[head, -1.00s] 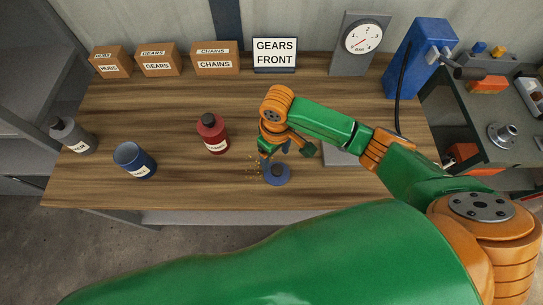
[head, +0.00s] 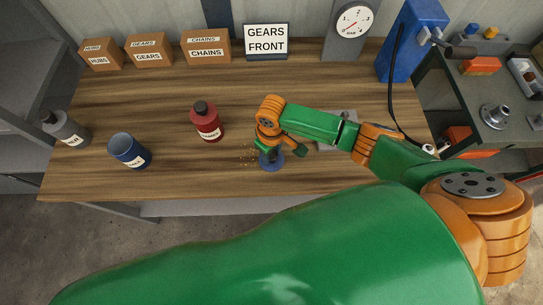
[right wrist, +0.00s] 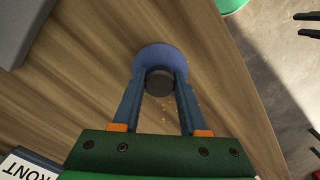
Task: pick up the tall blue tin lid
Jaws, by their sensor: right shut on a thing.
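The blue lid (head: 271,166) is a flat disc with a dark round knob (right wrist: 159,82). It is near the front edge of the wooden bench, and I cannot tell whether it still touches the wood. My right gripper (right wrist: 160,80) is above it, shut on the knob, with one finger on each side. In the right wrist view the lid's disc (right wrist: 158,56) shows beyond the fingertips. The tall blue tin (head: 128,151) stands upright at the left with its top uncovered. My left gripper is not in view.
A red bottle (head: 206,123) stands between tin and lid; a grey bottle (head: 66,128) is at far left. Boxes (head: 206,48) and a GEARS FRONT sign (head: 266,41) line the back. A grey flat block (head: 337,119) lies behind my right forearm. Gold flecks lie beside the lid.

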